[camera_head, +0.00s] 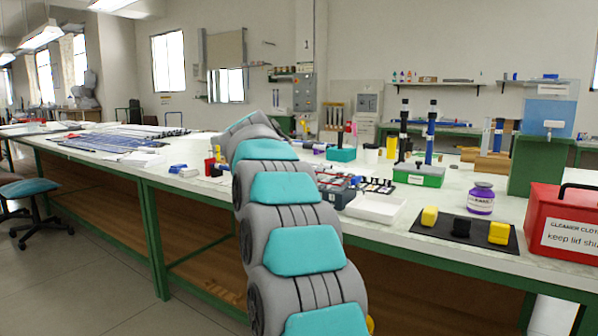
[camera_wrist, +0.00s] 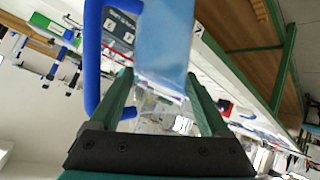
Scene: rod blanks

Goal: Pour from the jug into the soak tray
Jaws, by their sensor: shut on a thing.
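The jug (camera_wrist: 165,45) fills the upper middle of the wrist view, with clear walls, a blue body of liquid and a blue handle (camera_wrist: 92,60) on the left. My gripper (camera_wrist: 160,85) has its green fingers on either side of the jug and is shut on it. The wrist view is strongly rotated, so my gripper is tilted; I cannot tell whether liquid is flowing. In the head view my arm hides the gripper and jug.
A dark case (camera_head: 337,190) stands left of the white tray. A green rack (camera_head: 419,176), a purple-labelled jar (camera_head: 481,198), a dark mat (camera_head: 451,233) with yellow blocks, a red box (camera_head: 565,226) and a blue tank (camera_head: 550,105) stand to the right.

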